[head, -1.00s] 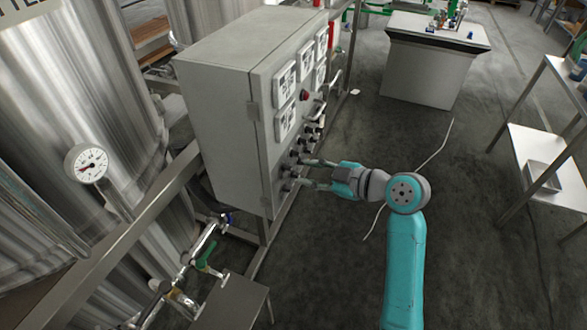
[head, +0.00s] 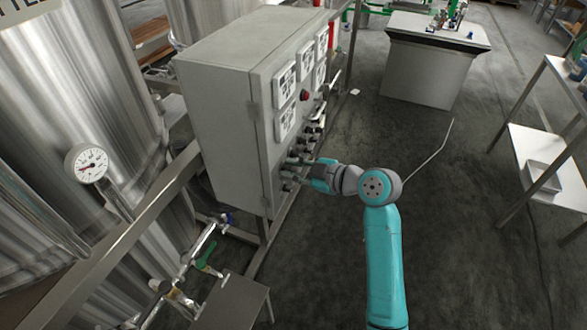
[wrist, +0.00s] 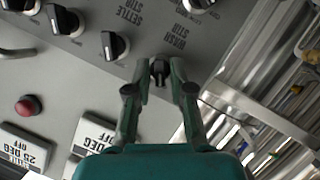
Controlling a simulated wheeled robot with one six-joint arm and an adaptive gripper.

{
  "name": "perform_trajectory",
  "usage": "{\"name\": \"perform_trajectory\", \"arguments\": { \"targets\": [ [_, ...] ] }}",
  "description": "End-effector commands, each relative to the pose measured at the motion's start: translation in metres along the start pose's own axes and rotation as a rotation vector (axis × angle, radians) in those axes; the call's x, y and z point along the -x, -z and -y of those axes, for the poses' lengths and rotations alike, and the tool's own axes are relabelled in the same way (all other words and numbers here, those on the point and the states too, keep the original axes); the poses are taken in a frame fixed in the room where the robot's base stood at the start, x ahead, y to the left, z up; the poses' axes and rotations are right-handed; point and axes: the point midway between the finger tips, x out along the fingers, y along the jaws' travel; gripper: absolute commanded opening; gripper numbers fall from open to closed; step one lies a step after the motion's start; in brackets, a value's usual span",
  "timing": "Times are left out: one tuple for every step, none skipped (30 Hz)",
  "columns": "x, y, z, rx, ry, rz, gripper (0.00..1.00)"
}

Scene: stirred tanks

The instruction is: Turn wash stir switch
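The wash stir switch (wrist: 159,71) is a small black knob beside the "WASH STIR" lettering in the wrist view. My gripper (wrist: 160,78) is open, with one green finger on each side of this knob. Small gaps seem to show between the fingers and the knob, so I see no clear grip. In the head view my gripper (head: 293,169) is at the lower front of the grey control cabinet (head: 222,130), and its fingers largely hide the switch there.
The settle stir knob (wrist: 114,45) is close beside my fingers, with more black knobs further along the panel. A red button (wrist: 28,105) and white display plates (wrist: 95,133) are on the same face. Steel pipes (wrist: 265,120) run past the cabinet edge. Open floor (head: 470,250) lies to the right.

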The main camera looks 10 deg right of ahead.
Motion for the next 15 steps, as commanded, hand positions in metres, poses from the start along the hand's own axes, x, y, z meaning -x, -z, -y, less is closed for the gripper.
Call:
{"name": "perform_trajectory", "arguments": {
  "targets": [
    [0.0000, 0.0000, 0.0002, 0.000, 0.001, 0.000, 0.00],
    [0.0000, -0.0001, 0.0003, -0.001, 0.001, 0.000, 0.00],
    [0.0000, -0.0001, 0.0002, -0.003, 0.002, 0.000, 0.00],
    [0.0000, 0.0000, 0.0001, -0.005, 0.003, 0.000, 0.00],
    [0.0000, 0.0000, 0.0000, -0.008, 0.004, 0.000, 0.00],
    [0.0001, 0.0001, -0.0002, -0.013, 0.006, 0.000, 0.00],
    [0.0001, 0.0001, -0.0003, -0.019, 0.008, 0.000, 0.00],
    [0.0001, 0.0002, -0.0006, -0.026, 0.011, -0.001, 0.00],
    [0.0002, 0.0003, -0.0008, -0.039, 0.016, -0.001, 0.00],
    [0.0002, 0.0003, -0.0010, -0.049, 0.021, -0.001, 0.00],
    [0.0002, 0.0003, -0.0011, -0.062, 0.026, -0.001, 0.00],
    [0.0002, 0.0002, -0.0013, -0.081, 0.034, -0.001, 0.00],
    [0.0002, 0.0000, -0.0015, -0.098, 0.040, -0.001, 0.00],
    [0.0002, -0.0002, -0.0016, -0.116, 0.048, 0.000, 0.00],
    [0.0001, -0.0005, -0.0017, -0.142, 0.059, 0.001, 0.00]
  ]
}}
